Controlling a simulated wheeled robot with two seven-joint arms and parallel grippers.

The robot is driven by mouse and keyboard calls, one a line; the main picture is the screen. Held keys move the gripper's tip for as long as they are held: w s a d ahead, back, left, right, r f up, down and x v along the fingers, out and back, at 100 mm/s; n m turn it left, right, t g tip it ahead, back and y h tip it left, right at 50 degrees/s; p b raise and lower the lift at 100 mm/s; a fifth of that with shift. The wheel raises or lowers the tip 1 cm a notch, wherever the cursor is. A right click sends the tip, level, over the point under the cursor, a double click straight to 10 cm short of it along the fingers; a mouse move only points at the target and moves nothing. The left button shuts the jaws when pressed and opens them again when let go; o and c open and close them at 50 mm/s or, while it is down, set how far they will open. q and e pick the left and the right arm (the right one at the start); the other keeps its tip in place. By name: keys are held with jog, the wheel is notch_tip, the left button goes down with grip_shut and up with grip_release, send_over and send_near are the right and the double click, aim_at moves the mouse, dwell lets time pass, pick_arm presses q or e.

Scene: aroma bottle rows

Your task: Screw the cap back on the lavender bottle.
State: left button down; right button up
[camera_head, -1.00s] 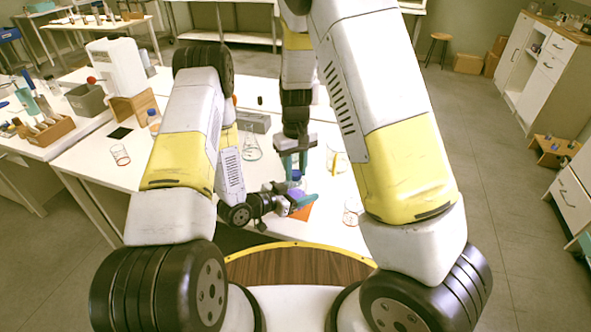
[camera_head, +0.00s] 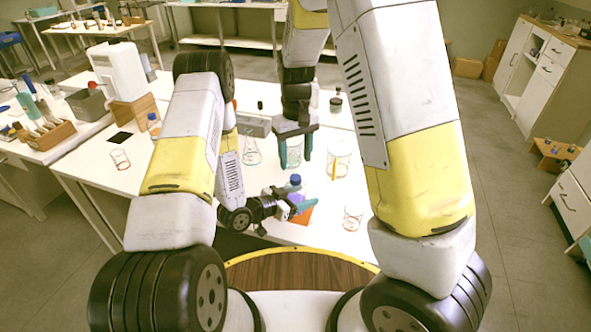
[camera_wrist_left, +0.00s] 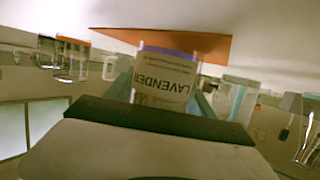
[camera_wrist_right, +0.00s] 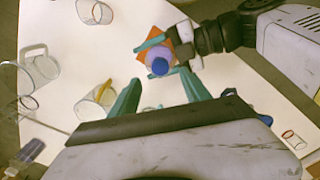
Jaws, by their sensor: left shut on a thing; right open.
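My left gripper (camera_wrist_right: 157,58) is shut around the bottle's body from the side. The blue cap (camera_head: 295,180) sits on top of the bottle and also shows in the right wrist view (camera_wrist_right: 160,66). How tight the cap sits I cannot tell. My right gripper (camera_head: 295,162) is open and empty, pointing down above and behind the cap, apart from it.
A beaker (camera_head: 340,160) stands to the right, a small beaker (camera_head: 352,218) at the front right. Another beaker (camera_head: 120,158) is further left. The table's front left is clear.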

aim_at(296, 195)
notch_tip(296, 195, up, 5)
jog(key=shift+r, duration=0.2)
pick_arm(q)
jog(key=shift+c, duration=1.3)
grip_release()
jog(key=v, duration=0.7)
jog(key=shift+s+a+r, duration=0.15)
jog(key=shift+s+a, duration=0.1)
